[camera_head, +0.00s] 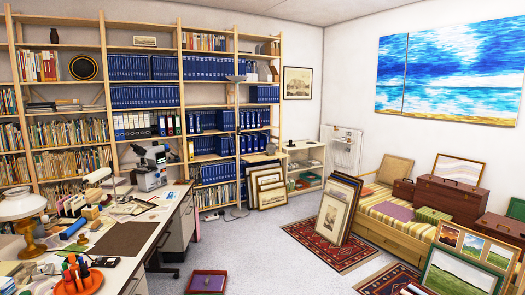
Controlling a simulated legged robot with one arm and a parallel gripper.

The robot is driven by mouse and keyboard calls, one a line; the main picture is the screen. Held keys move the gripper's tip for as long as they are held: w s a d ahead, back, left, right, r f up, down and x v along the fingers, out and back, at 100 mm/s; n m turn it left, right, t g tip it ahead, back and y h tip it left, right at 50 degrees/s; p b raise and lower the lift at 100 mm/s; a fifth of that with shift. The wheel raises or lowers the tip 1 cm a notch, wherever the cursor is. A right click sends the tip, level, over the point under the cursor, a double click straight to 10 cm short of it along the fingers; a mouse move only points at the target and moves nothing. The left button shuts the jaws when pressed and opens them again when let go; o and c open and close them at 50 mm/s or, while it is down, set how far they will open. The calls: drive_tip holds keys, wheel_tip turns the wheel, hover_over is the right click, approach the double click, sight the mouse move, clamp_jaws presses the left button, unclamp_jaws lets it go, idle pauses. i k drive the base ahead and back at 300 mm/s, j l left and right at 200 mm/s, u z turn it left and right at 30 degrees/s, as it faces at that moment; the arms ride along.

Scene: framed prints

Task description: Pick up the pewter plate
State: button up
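I cannot make out a plate that is clearly pewter. A dark round plate with a gold-toned ring (83,67) stands upright on an upper shelf at the far left. A small grey shallow dish (236,79) sits at an upper shelf further right; its material is too small to tell. My gripper is not in view, so nothing shows of what it holds.
A cluttered desk (122,262) with a microscope (152,168) fills the left, in front of the tall bookshelf (105,55). A reddish tray (207,281) lies on the floor. Framed prints (335,208) lean on a red rug. Grey floor (255,238) between is clear.

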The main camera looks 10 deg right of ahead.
sight(271, 147)
drive_tip(key=i+z, duration=0.45)
drive_tip(key=i, duration=9)
drive_tip(key=i+j+z, duration=0.1)
drive_tip(key=i, duration=0.35)
